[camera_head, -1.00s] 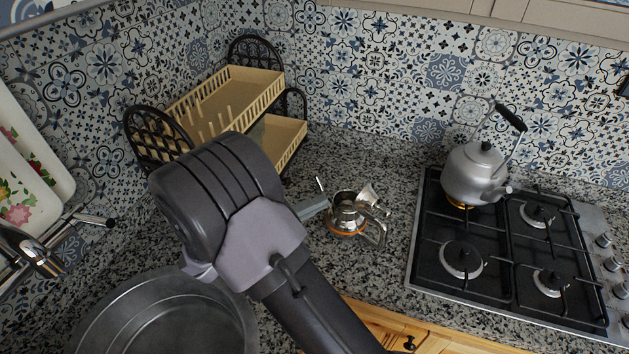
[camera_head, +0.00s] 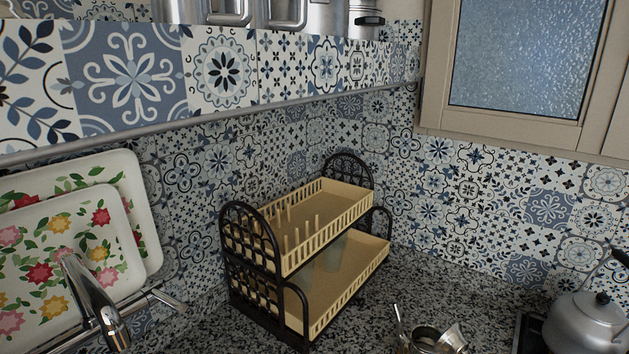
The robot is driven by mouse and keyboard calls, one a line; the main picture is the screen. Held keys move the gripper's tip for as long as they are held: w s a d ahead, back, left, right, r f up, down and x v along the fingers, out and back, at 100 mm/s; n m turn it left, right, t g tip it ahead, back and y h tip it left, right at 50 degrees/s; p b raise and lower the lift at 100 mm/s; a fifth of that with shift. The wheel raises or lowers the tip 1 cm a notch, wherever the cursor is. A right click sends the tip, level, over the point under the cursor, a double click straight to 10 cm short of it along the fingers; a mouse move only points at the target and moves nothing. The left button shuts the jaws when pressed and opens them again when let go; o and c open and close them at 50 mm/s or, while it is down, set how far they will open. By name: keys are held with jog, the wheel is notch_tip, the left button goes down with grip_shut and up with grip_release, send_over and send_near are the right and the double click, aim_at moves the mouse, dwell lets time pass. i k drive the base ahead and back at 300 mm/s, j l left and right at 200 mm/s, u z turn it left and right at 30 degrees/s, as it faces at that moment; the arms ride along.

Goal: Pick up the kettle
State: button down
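The kettle (camera_head: 587,326) is silver-grey with a dark handle grip and a small dark lid knob. It stands upright at the lower right edge of the view, on the back left part of the stove (camera_head: 527,335). Its right side and its base are cut off by the frame. My gripper and arm are not in view now, so I cannot see how the gripper stands relative to the kettle.
A two-tier dish rack (camera_head: 330,250) stands in the counter corner. Small metal vessels (camera_head: 435,338) sit on the granite counter (camera_head: 455,290) between rack and stove. A faucet (camera_head: 92,305) and floral trays (camera_head: 70,262) are at left. A cabinet (camera_head: 440,75) hangs above right.

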aim_at(579, 321)
jog(key=z, duration=0.65)
